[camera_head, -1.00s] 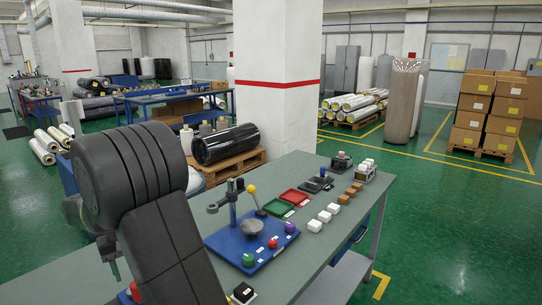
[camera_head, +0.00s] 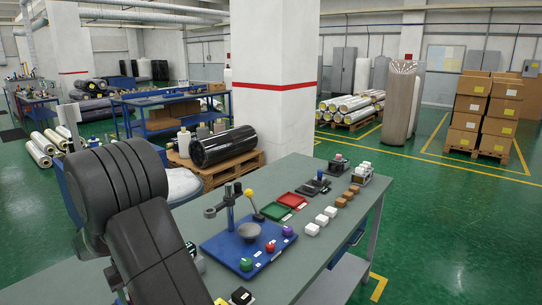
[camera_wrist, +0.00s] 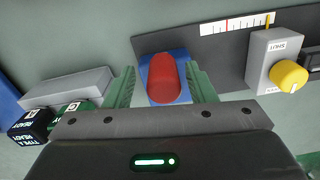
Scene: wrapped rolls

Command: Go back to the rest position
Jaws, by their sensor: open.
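My gripper (camera_wrist: 164,86) is open in the wrist view, with one green finger on each side of a red rounded piece on a blue base (camera_wrist: 158,62). The red piece (camera_wrist: 165,78) shows between the fingers, and I cannot tell whether they touch it. In the head view my dark arm fills the lower left and the gripper is hidden behind it or out of frame.
On the workbench (camera_head: 330,207) are a blue fixture plate (camera_head: 222,250), red tray (camera_head: 291,199), green tray (camera_head: 274,211) and small white blocks (camera_head: 321,221).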

